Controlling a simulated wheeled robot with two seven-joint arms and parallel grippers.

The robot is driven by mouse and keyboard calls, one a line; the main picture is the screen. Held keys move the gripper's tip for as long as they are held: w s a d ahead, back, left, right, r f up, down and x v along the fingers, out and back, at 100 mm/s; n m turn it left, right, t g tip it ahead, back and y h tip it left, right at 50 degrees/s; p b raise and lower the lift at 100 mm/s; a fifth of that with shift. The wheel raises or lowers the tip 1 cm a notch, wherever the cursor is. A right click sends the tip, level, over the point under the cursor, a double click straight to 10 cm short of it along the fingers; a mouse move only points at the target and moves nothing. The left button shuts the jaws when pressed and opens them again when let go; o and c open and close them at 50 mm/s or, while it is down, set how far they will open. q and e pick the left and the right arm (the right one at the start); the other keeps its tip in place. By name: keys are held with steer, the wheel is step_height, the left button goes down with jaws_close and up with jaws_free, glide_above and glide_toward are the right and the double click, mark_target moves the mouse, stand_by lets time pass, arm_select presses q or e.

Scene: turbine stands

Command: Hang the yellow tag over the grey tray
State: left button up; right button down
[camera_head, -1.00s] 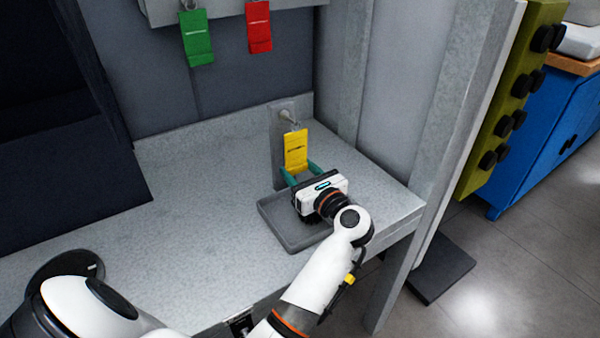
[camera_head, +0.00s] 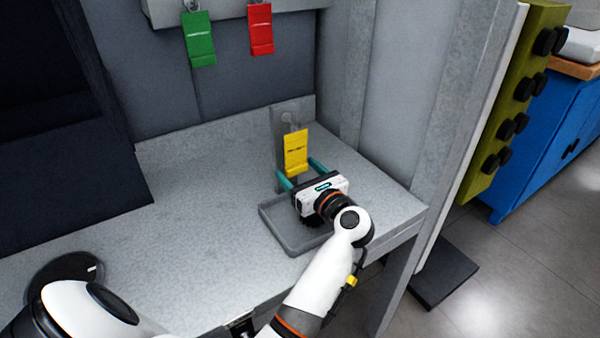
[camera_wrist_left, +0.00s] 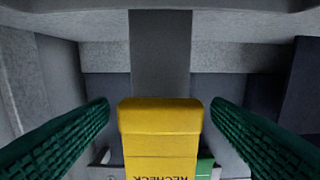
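The yellow tag (camera_head: 296,152) hangs upright at the peg on the grey upright plate (camera_head: 279,118) behind the grey tray (camera_head: 284,236). In the left wrist view, the yellow tag (camera_wrist_left: 160,118) shows upside-down lettering that reads RECHECK. My left gripper (camera_head: 295,167) is above the tray, with its teal fingers spread on either side of the tag's lower part. The left wrist view shows gaps between the tag and both fingers. The tag's loop around the peg is too small to make out. My right gripper is not in view.
A green tag (camera_head: 199,39) and a red tag (camera_head: 261,29) hang from a grey rail at the back. The grey bench top (camera_head: 190,215) is clear left of the tray. A dark box-like structure (camera_head: 60,120) stands at the left. A grey post (camera_head: 445,120) rises at the right.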

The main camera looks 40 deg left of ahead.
arm_select(q)
steer(key=shift+o, duration=0.9)
steer(key=shift+d, duration=0.1)
